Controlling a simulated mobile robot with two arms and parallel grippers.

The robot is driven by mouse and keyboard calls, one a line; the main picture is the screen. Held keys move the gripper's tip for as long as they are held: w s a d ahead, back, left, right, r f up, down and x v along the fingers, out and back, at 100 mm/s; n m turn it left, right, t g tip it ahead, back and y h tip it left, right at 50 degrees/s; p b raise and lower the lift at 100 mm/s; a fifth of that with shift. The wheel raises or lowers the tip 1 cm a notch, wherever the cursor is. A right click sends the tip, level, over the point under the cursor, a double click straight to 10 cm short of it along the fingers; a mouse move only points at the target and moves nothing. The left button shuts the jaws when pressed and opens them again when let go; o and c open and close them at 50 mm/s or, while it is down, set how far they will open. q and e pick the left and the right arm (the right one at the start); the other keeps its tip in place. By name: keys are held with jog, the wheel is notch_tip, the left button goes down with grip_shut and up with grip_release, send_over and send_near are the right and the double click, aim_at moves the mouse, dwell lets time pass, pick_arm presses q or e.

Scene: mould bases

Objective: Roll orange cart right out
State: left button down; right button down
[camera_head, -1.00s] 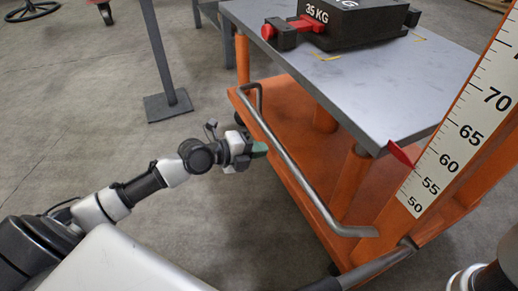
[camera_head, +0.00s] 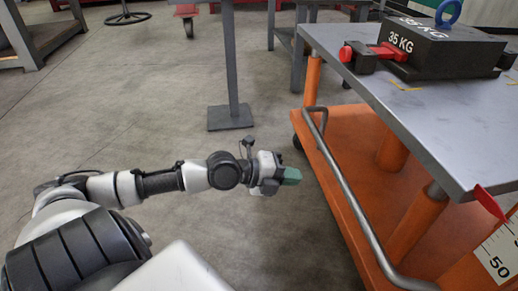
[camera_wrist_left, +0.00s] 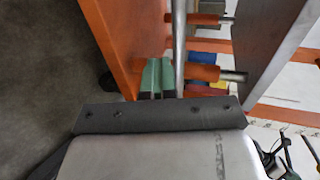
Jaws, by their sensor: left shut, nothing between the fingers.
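The orange cart (camera_head: 375,185) stands at the right of the head view. It has a grey top plate (camera_head: 415,115) on orange posts and an orange lower deck. A bent metal handle bar (camera_head: 343,180) runs along its near left side. My left gripper (camera_head: 291,177) is shut and empty, with green fingertips, left of the bar and apart from it in the head view. In the left wrist view, the green fingers (camera_wrist_left: 157,77) are together, between an orange panel and a metal bar (camera_wrist_left: 179,45). My right gripper is not in view.
A black 35 KG weight block (camera_head: 425,50) with a red clamp sits on the cart top. A grey post on a square foot (camera_head: 231,117) stands behind my left gripper. A white scale (camera_head: 500,255) is at the lower right. The floor left of the cart is mostly clear.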

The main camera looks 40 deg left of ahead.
pick_arm(q)
jog(key=s+a+b, duration=0.3)
jog(key=s+a, duration=0.1)
jog(key=s, duration=0.2)
jog(key=shift+a, duration=0.4)
dwell(0.3)
jog(key=shift+s, duration=0.1)
jog(key=c, duration=1.4)
grip_release()
jog(key=p+v, duration=0.4)
jog(key=v, duration=0.6)
jog(key=shift+s+a+r+p, duration=0.1)
jog(key=shift+s+a+p, duration=0.1)
jog(key=shift+s+p, duration=0.15)
